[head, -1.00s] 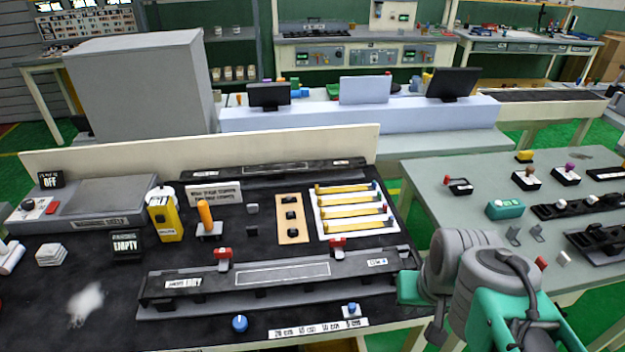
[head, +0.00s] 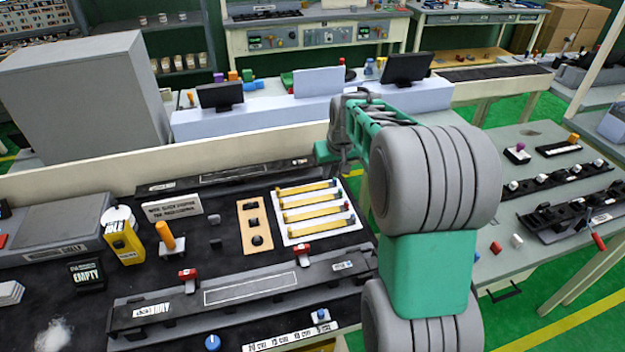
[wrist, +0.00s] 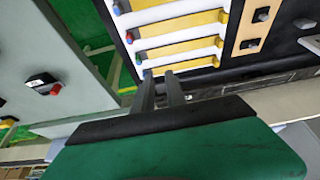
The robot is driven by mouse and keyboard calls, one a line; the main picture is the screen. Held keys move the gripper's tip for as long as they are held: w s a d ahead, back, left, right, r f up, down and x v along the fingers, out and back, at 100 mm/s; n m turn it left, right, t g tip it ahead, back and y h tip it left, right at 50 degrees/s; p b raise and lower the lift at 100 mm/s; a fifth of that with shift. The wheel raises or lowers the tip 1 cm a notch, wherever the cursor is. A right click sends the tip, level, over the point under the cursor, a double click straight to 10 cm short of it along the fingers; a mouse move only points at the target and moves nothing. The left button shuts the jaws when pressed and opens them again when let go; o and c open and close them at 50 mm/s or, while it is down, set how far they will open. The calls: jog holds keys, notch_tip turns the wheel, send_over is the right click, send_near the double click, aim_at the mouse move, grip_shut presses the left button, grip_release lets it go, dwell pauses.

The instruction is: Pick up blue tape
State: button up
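Several yellow strips (head: 312,213) lie side by side in a white tray (head: 287,240) on the black bench, with small coloured end pieces, some blue and some red. The strips also show in the wrist view (wrist: 180,34). I cannot tell for sure which strip is the blue tape. A blue end piece (wrist: 147,74) at the tray's corner shows close to my fingertips. My gripper (wrist: 160,74) has two dark fingers with a narrow gap and nothing seen between them. It is above the tray's edge; its height is unclear. In the head view its green hand shows behind the tray, fingers hidden.
A long black fixture with red clamps (head: 302,255) lies in front of the tray. A wooden plate (head: 255,228), an orange-handled tool (head: 166,237) and a yellow dispenser (head: 123,240) stand left. A low back wall (head: 100,185) borders the bench. Another table (head: 540,205) stands right.

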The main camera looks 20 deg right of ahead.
jog(key=p, duration=0.1)
send_near(336, 180)
jog(key=w, duration=0.1)
jog(key=p+x, duration=0.3)
jog(key=x, duration=0.4)
jog(key=shift+w+f, duration=0.15)
jog(key=shift+f, duration=0.25)
jog(key=shift+w+f, duration=0.15)
jog(key=shift+f, duration=0.25)
jog(key=shift+c, duration=0.6)
grip_shut()
